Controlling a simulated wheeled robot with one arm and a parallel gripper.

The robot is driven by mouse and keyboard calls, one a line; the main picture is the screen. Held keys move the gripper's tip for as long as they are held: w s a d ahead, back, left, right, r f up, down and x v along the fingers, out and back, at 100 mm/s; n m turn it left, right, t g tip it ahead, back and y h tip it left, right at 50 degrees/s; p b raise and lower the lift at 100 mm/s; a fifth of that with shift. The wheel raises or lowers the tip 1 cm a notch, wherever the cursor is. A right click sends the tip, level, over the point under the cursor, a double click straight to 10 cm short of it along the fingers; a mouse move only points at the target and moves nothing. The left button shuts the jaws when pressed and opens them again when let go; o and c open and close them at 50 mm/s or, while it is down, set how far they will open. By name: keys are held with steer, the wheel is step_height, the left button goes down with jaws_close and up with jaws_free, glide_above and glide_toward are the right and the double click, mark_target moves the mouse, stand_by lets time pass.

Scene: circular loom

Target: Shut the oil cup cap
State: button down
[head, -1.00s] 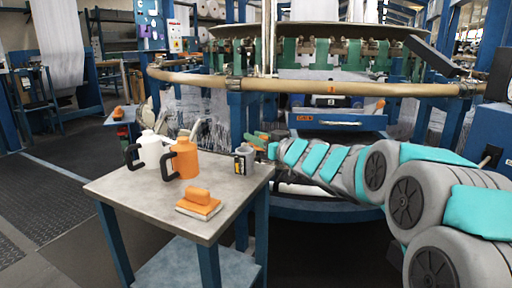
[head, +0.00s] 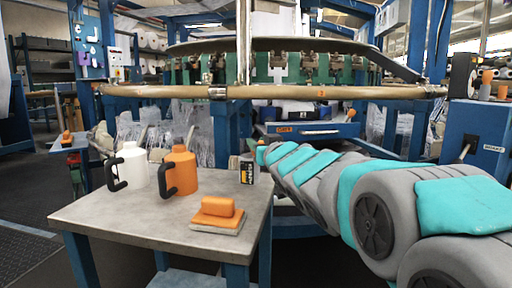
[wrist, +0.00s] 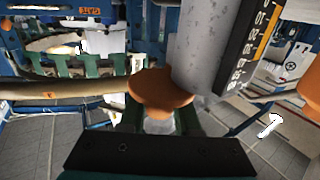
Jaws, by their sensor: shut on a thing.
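The oil cup (head: 247,172) is a small grey cylinder with a black and yellow scale label, at the right back edge of the grey table. In the wrist view the grey cup wall (wrist: 203,50) and its label fill the upper right. A round orange cap (wrist: 160,90) shows beside the cup's end, tilted away from it. My gripper (wrist: 160,120) is shut on the cap, with the dark green fingers close around its underside.
On the table (head: 110,215) stand a white jug (head: 132,167), an orange jug (head: 182,172) and an orange-handled block (head: 217,213). The loom's tan ring (head: 300,92) and a blue drawer (head: 310,130) are behind. Open floor lies at the left.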

steer(key=shift+r, duration=0.15)
steer(key=c, duration=0.6)
jaws_free()
steer(key=v, duration=0.6)
steer(key=shift+s+p, duration=0.15)
steer(key=shift+p, duration=0.25)
steer(key=shift+s+d, duration=0.3)
steer(key=shift+s, duration=0.35)
